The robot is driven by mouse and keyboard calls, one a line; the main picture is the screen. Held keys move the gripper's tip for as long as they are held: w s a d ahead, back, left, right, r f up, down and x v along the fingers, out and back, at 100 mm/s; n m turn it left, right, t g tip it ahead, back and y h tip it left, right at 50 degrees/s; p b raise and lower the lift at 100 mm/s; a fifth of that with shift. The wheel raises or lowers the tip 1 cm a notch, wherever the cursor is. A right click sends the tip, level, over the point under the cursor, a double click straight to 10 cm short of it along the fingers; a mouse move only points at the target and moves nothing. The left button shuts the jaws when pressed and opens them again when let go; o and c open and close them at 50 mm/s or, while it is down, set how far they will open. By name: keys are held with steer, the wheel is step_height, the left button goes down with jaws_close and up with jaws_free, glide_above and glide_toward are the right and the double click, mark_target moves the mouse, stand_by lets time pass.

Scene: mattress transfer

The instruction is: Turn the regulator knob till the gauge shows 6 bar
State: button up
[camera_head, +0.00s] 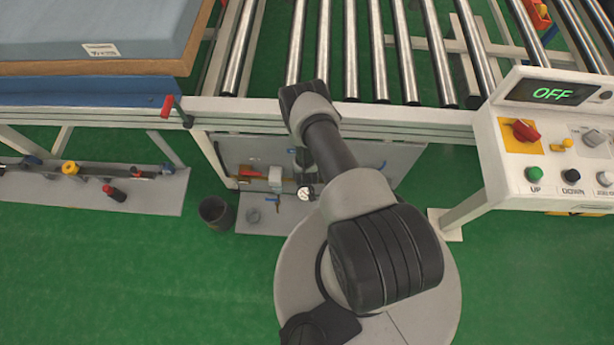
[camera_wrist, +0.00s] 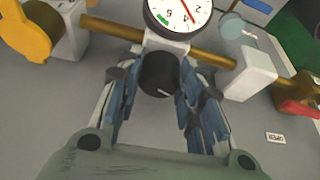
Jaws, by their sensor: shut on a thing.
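The black regulator knob (camera_wrist: 160,73) sits just below the gauge in the wrist view. My gripper (camera_wrist: 160,95) is around the knob, with a blue-padded finger on each side, shut on it. The round white gauge (camera_wrist: 182,14) is cut off by the top edge of the wrist view. Its red needle slants to the lower right in the picture; I cannot read the value surely.
A brass pipe (camera_wrist: 112,29) runs behind the knob, with a yellow handle (camera_wrist: 27,30) at left and a red handle (camera_wrist: 298,108) at right. In the head view, a roller conveyor (camera_head: 365,112) is above, a control panel (camera_head: 545,140) at right, and a dark bin (camera_head: 216,214) left of the gauge.

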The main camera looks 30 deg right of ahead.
steer(key=m+b, duration=0.1)
steer(key=m, duration=0.1)
steer(key=m+g+h+b, duration=0.1)
steer(key=m+b, duration=0.1)
steer(key=shift+w+a+f, duration=0.15)
steer(key=shift+m+g+h+b, duration=0.5)
steer(key=shift+m+b, duration=0.3)
steer(key=shift+m, duration=0.8)
steer(key=o, duration=0.8)
steer(key=shift+r, duration=0.2)
steer(key=v, duration=1.2)
steer(key=shift+w, duration=0.15)
